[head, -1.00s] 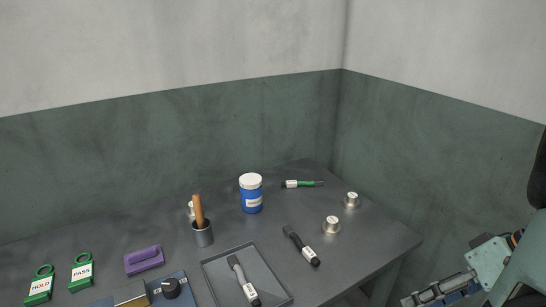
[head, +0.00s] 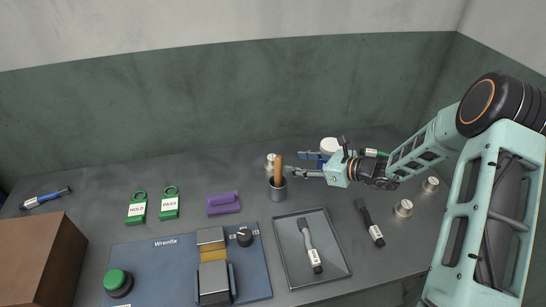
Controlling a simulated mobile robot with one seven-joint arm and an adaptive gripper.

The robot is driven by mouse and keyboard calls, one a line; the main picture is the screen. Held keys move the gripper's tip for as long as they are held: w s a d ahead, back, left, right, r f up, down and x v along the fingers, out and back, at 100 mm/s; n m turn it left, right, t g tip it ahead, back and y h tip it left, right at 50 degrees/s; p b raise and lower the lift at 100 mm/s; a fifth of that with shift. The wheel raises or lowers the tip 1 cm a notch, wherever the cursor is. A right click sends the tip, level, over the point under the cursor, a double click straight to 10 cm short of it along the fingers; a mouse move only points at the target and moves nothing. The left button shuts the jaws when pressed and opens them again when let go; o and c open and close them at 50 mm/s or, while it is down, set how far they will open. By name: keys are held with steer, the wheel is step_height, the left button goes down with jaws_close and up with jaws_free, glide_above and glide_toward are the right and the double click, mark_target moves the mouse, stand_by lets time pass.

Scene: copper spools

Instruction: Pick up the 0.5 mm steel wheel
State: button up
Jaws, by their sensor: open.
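Three small silver spools or wheels stand on the grey bench in the head view. One (head: 270,160) is at the back, partly hidden behind the dark cup (head: 277,190). Another (head: 403,208) is at the right, and the third (head: 430,185) is behind it, near my arm. Their markings are too small to read, so I cannot tell which is 0.5 mm. My gripper (head: 297,164) is open and points left. Its fingertips are just right of the cup and the back spool, with nothing between them.
A wooden handle stands up from the cup. A white-lidded jar (head: 329,145) is partly hidden behind my gripper. A grey tray (head: 340,271) holds a labelled tool. A black tool (head: 369,222) lies right of it. A blue Wrenfix fixture (head: 150,262) is front left.

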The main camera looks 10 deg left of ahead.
mark_target(273, 158)
steer(key=shift+m, duration=0.3)
steer(key=x, duration=0.5)
steer(key=shift+a+r, duration=0.1)
steer(key=shift+r, duration=0.1)
steer(key=x, duration=0.6)
steer(key=shift+w+a, duration=0.15)
steer(key=shift+a, duration=0.05)
jaws_close()
